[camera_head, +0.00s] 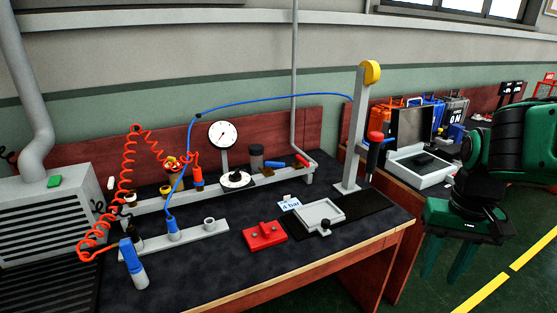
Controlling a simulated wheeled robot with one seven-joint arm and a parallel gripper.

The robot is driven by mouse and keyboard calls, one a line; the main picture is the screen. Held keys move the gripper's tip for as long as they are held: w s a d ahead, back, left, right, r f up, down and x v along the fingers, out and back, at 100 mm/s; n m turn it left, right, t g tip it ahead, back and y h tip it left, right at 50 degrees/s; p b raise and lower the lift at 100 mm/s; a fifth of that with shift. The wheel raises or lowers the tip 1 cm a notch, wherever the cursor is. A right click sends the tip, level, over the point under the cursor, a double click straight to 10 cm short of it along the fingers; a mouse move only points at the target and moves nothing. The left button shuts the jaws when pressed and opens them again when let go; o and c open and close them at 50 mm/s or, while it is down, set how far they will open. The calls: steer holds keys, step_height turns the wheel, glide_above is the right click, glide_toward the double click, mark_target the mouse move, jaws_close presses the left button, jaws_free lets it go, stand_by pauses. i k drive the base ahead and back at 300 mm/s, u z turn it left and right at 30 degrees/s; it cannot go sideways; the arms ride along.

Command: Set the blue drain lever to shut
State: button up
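A small blue lever (275,164) sits on the grey pipe run at the back of the bench, just left of a red lever (302,160). It looks roughly level, but it is too small to tell its exact setting. My gripper (443,278) is at the right, beyond the bench's right edge and far from the blue lever. Its two green fingers point down, apart, with nothing seen between them.
A dial gauge (223,134) stands left of the levers. A grey post (354,140) with a hanging tool and a blue hose stand between my gripper and the levers. A red block (264,234) and grey tray (319,215) lie in front. Bare bench shows front centre.

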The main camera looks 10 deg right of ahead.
mark_target(268, 165)
steer(key=i, duration=0.95)
